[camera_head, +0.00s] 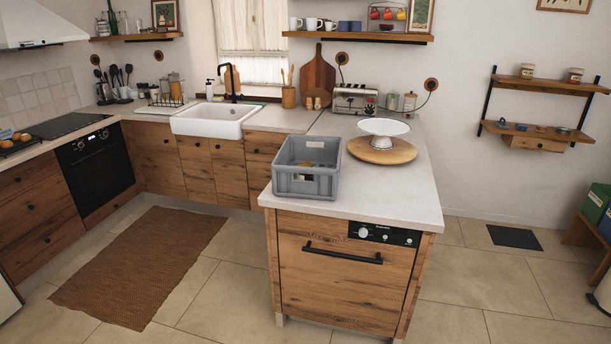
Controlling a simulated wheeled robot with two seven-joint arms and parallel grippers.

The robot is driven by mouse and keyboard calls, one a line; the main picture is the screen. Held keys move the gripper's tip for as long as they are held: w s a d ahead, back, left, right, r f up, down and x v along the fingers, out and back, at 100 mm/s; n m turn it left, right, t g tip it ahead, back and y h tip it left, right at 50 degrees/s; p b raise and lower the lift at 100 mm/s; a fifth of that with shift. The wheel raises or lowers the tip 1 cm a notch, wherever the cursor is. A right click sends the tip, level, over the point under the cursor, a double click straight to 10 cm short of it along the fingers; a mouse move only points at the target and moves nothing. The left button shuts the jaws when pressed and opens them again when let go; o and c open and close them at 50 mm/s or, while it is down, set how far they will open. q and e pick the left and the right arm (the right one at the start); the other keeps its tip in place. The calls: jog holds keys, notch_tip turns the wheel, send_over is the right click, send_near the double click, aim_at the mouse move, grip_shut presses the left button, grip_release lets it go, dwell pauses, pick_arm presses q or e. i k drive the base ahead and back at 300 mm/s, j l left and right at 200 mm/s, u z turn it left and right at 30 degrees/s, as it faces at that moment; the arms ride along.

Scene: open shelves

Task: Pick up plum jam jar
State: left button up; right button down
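Two small jars stand apart on the upper board of the open wall shelf (550,84) at the right. The left jar (527,71) looks yellowish and dark. The right jar (575,75) has a light label with a reddish part. Both are too small for me to read, so I cannot tell which one, if either, is the plum jam. Neither of my grippers shows in the head view.
A grey crate (305,187) and a white cake stand on a round wooden board (381,158) occupy the counter (395,190). Small items lie on the lower shelf (540,132). A dark floor mat (515,237) lies below the shelf. The floor there looks clear.

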aim_at(300, 177)
jog(key=i+l, duration=0.35)
jog(key=l, duration=0.15)
jog(key=i+l+u, duration=0.1)
jog(key=i+l, duration=0.25)
jog(key=l, duration=0.1)
